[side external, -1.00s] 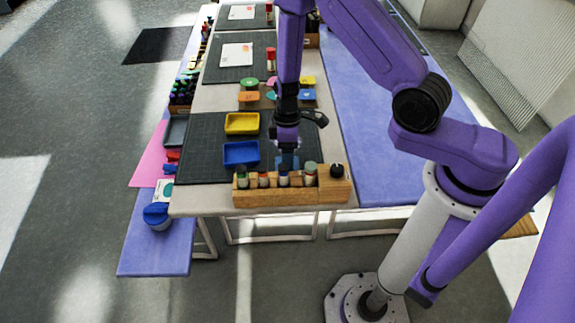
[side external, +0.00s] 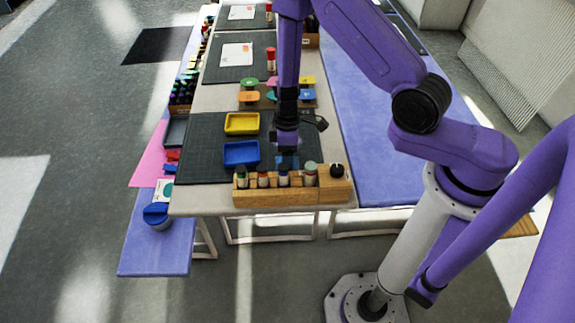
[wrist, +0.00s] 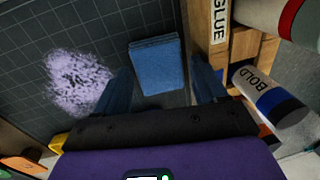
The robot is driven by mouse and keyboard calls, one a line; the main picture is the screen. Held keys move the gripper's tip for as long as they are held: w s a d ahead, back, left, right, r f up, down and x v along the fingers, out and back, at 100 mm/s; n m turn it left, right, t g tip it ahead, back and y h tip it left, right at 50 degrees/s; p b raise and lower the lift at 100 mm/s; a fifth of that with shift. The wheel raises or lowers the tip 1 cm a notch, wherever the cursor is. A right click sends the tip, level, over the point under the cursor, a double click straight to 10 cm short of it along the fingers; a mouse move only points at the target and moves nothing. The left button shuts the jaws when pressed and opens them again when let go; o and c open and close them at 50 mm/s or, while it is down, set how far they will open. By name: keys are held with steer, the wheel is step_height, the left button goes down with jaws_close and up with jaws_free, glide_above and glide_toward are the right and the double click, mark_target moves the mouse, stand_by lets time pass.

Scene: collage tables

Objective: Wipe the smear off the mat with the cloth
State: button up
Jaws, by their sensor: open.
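The cloth (wrist: 157,65) is a folded blue square lying on the dark gridded mat (wrist: 45,30) in the wrist view. The smear (wrist: 78,82) is a pale lilac, speckled patch on the mat, left of the cloth. My gripper (wrist: 163,88) is open and empty, with one finger toward each side of the cloth. In the side view my gripper (side external: 287,150) is above the near right part of the mat (side external: 195,135), just behind the wooden rack. A bit of blue shows below it; the smear cannot be made out there.
A wooden rack (side external: 275,197) with several bottles stands along the mat's near edge, close to my gripper. A bottle labelled BOLD (wrist: 270,95) is near the right finger. A blue tray (side external: 241,154) and a yellow tray (side external: 242,123) are on the left.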

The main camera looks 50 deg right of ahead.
steer(key=c, duration=0.6)
steer(key=shift+r, duration=2.5)
steer(key=shift+c, duration=0.2)
steer(key=shift+o, duration=1.2)
steer(key=c, duration=0.4)
steer(key=w+d, duration=0.2)
steer(key=d, duration=0.1)
steer(key=w+d, duration=0.1)
steer(key=shift+d, duration=0.35)
steer(key=shift+w+d+f, duration=0.15)
steer(key=shift+d+f, duration=0.05)
steer(key=shift+f, duration=1.95)
